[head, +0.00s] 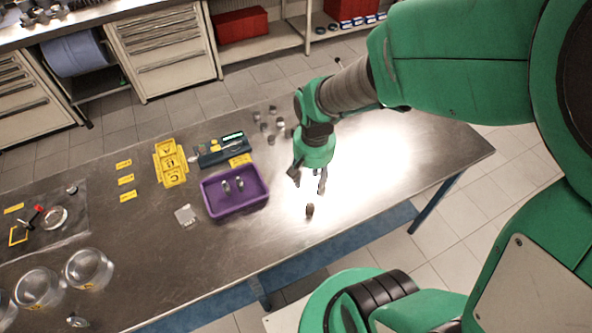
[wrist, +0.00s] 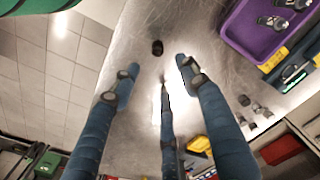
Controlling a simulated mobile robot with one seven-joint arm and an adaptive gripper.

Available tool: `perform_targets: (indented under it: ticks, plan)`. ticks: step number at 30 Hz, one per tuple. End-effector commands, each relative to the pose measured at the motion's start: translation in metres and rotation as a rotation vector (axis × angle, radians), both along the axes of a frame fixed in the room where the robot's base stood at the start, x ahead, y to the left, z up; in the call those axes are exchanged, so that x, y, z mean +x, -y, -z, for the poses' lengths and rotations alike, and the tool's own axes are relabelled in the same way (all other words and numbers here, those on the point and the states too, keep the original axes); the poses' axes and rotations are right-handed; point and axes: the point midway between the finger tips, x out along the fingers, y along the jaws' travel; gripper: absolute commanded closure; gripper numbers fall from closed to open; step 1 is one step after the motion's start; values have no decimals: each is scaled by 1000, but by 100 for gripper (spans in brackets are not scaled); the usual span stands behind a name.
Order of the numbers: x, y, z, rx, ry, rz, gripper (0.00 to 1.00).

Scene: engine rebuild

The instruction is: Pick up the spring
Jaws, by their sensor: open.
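A small dark brown cylinder, perhaps the spring (head: 310,210), stands alone on the metal table near its front edge. It also shows in the wrist view (wrist: 157,47), just beyond the fingertips; coils are too small to make out. My gripper (head: 309,181) is open and empty, fingers pointing down, above and a little behind this piece. In the wrist view its three fingers (wrist: 158,75) are spread, with the piece apart from them. Several small grey metal parts (head: 270,122) stand in a group at the table's back.
A purple tray (head: 210,213) holding two metal parts stands left of my gripper. Glass jars (head: 88,268) stand at the far left. The table (head: 265,240) around the dark piece is clear.

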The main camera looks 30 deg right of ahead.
Motion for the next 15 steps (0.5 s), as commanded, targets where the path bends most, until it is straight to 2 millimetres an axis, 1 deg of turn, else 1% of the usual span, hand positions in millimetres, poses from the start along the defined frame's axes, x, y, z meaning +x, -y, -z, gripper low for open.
perform_targets:
  ticks: [1, 4, 15]
  plan:
    - [-1, 2, 6, 2, -12, 8, 56]
    - [-1, 3, 13, 4, -23, 15, 56]
    - [-1, 3, 15, 4, -24, 16, 56]
